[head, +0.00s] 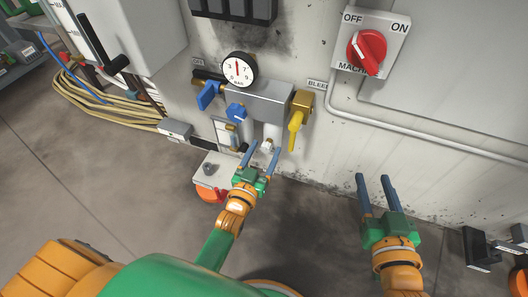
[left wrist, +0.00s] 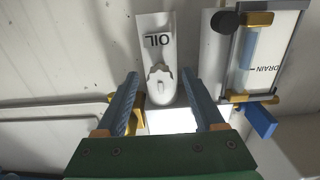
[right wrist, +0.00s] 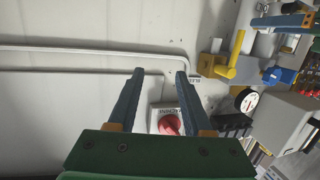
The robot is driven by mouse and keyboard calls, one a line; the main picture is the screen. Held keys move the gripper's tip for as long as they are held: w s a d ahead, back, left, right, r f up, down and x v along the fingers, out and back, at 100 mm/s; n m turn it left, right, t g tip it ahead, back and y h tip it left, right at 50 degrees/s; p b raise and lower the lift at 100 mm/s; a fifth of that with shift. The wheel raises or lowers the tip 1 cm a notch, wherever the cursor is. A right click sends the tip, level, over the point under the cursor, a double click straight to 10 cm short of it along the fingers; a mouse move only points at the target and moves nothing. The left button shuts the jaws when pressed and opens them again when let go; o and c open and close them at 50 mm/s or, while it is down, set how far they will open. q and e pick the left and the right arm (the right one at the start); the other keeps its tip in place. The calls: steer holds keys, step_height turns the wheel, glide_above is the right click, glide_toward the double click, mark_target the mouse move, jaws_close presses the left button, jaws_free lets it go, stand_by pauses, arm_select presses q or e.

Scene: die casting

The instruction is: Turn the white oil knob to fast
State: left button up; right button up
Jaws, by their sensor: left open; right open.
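The white oil knob (left wrist: 161,84) sits on a white cylinder marked OIL in the left wrist view, and its small white top shows in the head view (head: 267,146). My left gripper (head: 262,153) is open below the unit, its blue fingers pointing up at the knob. In the left wrist view the knob appears between the two fingertips, with a gap on each side. I see no contact. The knob's speed marks cannot be read. My right gripper (head: 373,181) is open and empty before the machine wall, to the right.
The air unit carries a pressure gauge (head: 238,69), a blue lever (head: 209,95), a blue drain valve (head: 236,111) and a yellow lever (head: 295,129). A red rotary switch (head: 367,51) is at upper right. A pipe (head: 430,142) runs along the wall.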

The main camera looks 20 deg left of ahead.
arm_select(q)
jaws_close()
steer(key=n+p, duration=0.1)
steer(key=n, duration=0.2)
steer(key=shift+p, duration=0.3)
steer(key=n+p, duration=0.1)
steer(key=n, duration=0.4)
steer(key=shift+n, duration=2.3)
arm_select(e)
steer(key=s+d+f+g+h, duration=0.3)
steer(key=s+d+f+g, duration=0.1)
steer(key=s+f+g, duration=0.75)
arm_select(q)
steer(key=shift+n, duration=1.3)
steer(key=n+b, duration=0.1)
steer(key=n, duration=0.5)
steer(key=shift+n+b, duration=0.35)
steer(key=shift+n, duration=0.45)
arm_select(e)
steer(key=w+a+r+t+y, duration=0.2)
steer(key=w+r+t, duration=0.3)
steer(key=w+t, duration=0.3)
steer(key=shift+w+a+r, duration=0.25)
steer(key=shift+w+a, duration=0.1)
steer(key=shift+w, duration=0.15)
